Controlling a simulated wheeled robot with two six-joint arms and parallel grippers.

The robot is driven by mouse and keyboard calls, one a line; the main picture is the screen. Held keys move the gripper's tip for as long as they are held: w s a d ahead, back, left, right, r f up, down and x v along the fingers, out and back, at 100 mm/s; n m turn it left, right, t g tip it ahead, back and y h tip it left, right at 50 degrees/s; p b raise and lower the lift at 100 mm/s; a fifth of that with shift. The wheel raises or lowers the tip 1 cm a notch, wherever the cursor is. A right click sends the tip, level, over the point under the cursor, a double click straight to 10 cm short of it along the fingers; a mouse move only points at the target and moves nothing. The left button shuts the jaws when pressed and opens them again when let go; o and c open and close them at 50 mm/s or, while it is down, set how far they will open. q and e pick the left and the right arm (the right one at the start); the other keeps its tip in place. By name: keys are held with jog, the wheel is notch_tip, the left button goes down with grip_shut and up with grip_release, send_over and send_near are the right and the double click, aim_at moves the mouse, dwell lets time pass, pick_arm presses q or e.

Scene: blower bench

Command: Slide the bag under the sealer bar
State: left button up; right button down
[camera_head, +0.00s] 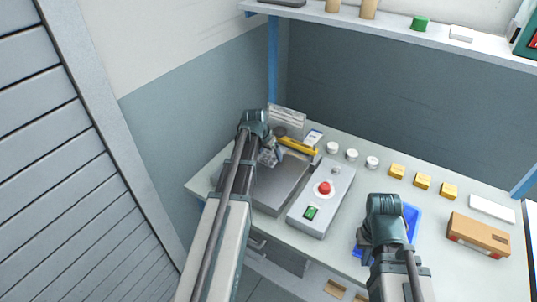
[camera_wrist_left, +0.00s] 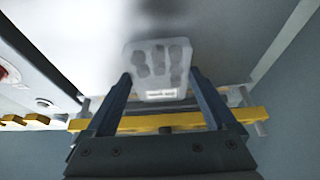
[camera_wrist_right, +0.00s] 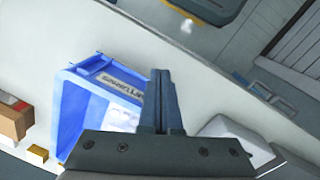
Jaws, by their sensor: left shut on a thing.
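The bag (camera_wrist_left: 158,65) is clear, with several dark pieces inside and a white label at its near end. My left gripper (camera_wrist_left: 160,84) is shut on it, with a finger at each side. The yellow sealer bar (camera_wrist_left: 168,122) crosses the left wrist view close to the bag; it also shows in the head view (camera_head: 298,146), beside my left gripper (camera_head: 268,156), at the back of a grey plate (camera_head: 278,188). I cannot tell whether the bag touches the bar. My right gripper (camera_wrist_right: 163,78) is shut and empty, above the bench near the blue bin (camera_wrist_right: 72,105).
A grey control box (camera_head: 322,200) with a red button and green switch stands right of the plate. Several white round pieces (camera_head: 351,155) and yellow blocks (camera_head: 423,181) line the back. A brown box (camera_head: 478,236) lies at the right.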

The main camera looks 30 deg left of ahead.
pick_arm(q)
jog(key=shift+f, duration=0.2)
pick_arm(e)
jog(key=shift+f, duration=0.2)
pick_arm(q)
jog(key=o, duration=1.3)
pick_arm(e)
jog(key=shift+r, duration=0.1)
pick_arm(q)
jog(key=p+v, duration=1.2)
jog(key=v, duration=0.2)
jog(key=shift+w, duration=0.1)
pick_arm(e)
notch_tip(320, 180, up, 13)
pick_arm(q)
jog(key=shift+f, duration=0.1)
pick_arm(e)
jog(key=shift+f, duration=0.2)
